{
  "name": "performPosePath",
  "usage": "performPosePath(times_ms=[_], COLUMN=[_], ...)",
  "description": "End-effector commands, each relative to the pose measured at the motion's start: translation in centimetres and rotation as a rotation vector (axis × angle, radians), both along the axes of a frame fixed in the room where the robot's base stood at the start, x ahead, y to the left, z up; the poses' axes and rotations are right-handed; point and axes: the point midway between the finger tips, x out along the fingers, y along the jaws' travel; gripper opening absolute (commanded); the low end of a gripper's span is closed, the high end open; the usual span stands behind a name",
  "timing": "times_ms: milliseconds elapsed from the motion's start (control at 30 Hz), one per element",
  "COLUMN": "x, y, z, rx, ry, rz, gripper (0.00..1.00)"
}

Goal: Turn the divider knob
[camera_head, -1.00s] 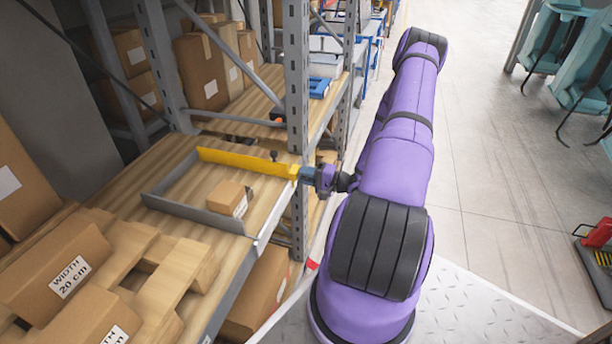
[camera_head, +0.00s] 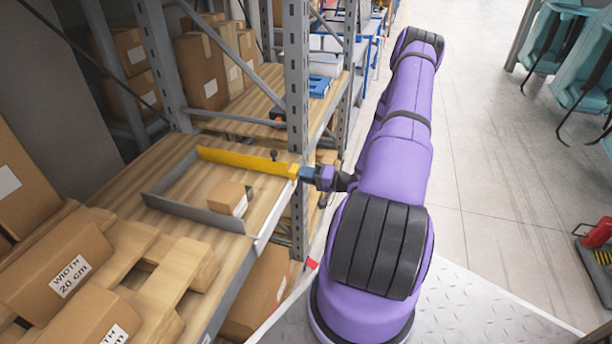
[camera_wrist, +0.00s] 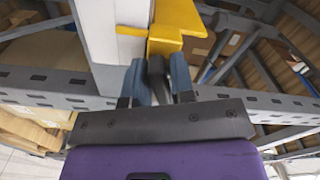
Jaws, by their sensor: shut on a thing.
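The yellow divider (camera_head: 235,159) stands along the far side of a tray area on the wooden shelf. A small black knob-like pin (camera_head: 274,155) rises from it near its right end. My gripper (camera_head: 303,173) is at the divider's front end, by the shelf upright. In the wrist view, my gripper (camera_wrist: 157,82) is shut on a dark grey piece (camera_wrist: 156,68), which looks like the divider knob, just below the yellow end block (camera_wrist: 176,28). The fingers hide much of this piece, so I cannot tell its angle.
A grey metal edging (camera_head: 190,208) and a small carton (camera_head: 228,197) are on the shelf near the divider. A perforated upright (camera_head: 298,90) stands close to my gripper. Cartons and wooden pieces fill the lower left.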

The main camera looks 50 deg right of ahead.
Motion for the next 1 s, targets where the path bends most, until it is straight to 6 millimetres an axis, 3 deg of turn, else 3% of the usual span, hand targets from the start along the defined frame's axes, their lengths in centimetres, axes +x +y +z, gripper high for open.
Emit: performPosePath(times_ms=[167, 200, 267, 667, 1000], x=[-0.1, -0.1, -0.1, -0.9, -6.4], y=[-0.1, -0.1, -0.1, -0.4, -2.7], z=[-0.1, -0.1, -0.1, -0.1, -0.1], rx=[0.000, 0.000, 0.000, 0.001, 0.001], ry=[0.005, 0.005, 0.004, 0.003, 0.003], rz=[-0.002, -0.002, -0.001, -0.002, -0.004], gripper=[0.00, 0.30, 0.40, 0.40, 0.40])
